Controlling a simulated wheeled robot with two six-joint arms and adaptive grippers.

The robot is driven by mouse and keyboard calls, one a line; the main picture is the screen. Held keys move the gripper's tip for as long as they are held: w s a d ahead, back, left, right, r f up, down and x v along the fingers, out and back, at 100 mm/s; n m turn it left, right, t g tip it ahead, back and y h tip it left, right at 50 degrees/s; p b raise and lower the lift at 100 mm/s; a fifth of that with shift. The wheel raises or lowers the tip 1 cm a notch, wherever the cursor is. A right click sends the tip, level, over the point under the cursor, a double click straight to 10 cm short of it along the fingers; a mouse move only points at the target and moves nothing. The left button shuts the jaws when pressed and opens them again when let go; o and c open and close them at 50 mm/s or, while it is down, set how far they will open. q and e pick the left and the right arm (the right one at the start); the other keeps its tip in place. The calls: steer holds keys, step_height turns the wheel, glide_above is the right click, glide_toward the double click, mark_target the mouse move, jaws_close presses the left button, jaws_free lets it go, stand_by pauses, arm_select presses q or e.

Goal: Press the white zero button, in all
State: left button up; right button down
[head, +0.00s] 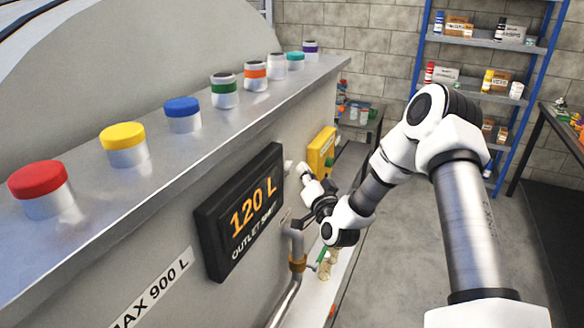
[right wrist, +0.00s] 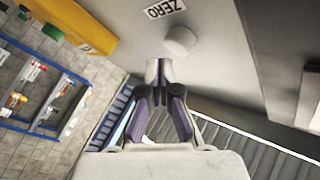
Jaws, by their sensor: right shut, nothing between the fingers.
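The white zero button (right wrist: 180,41) is a short round knob on the grey panel wall, under a ZERO label (right wrist: 164,9) in the right wrist view. In the head view the button (head: 289,167) shows small and pale beside the display. My right gripper (right wrist: 158,68) is shut and empty, its tips close to the button's edge in the right wrist view; I cannot tell whether they touch. In the head view the right gripper (head: 304,170) points at the panel near the button. The black display (head: 240,218) reads 120 L, OUTLET SHUT. My left gripper is not in view.
A yellow box (head: 321,152) is on the wall just beyond the button. A pipe with a brass fitting (head: 297,263) stands below the display. Several colour-capped jars, such as the red one (head: 40,188), line the ledge above. Blue shelves (head: 478,70) stand behind.

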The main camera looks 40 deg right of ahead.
steer(key=shift+w+a+b, duration=0.2)
steer(key=shift+w+b, duration=0.2)
steer(key=shift+w, duration=0.05)
steer(key=shift+w+a+b, duration=0.2)
steer(key=shift+w+b, duration=0.15)
steer(key=shift+b, duration=0.05)
stand_by(0.7)
steer(key=shift+s+d, duration=0.1)
steer(key=shift+s, duration=0.05)
steer(key=shift+s+d+p, duration=0.3)
steer(key=shift+s+p, duration=0.1)
steer(key=shift+s, duration=0.25)
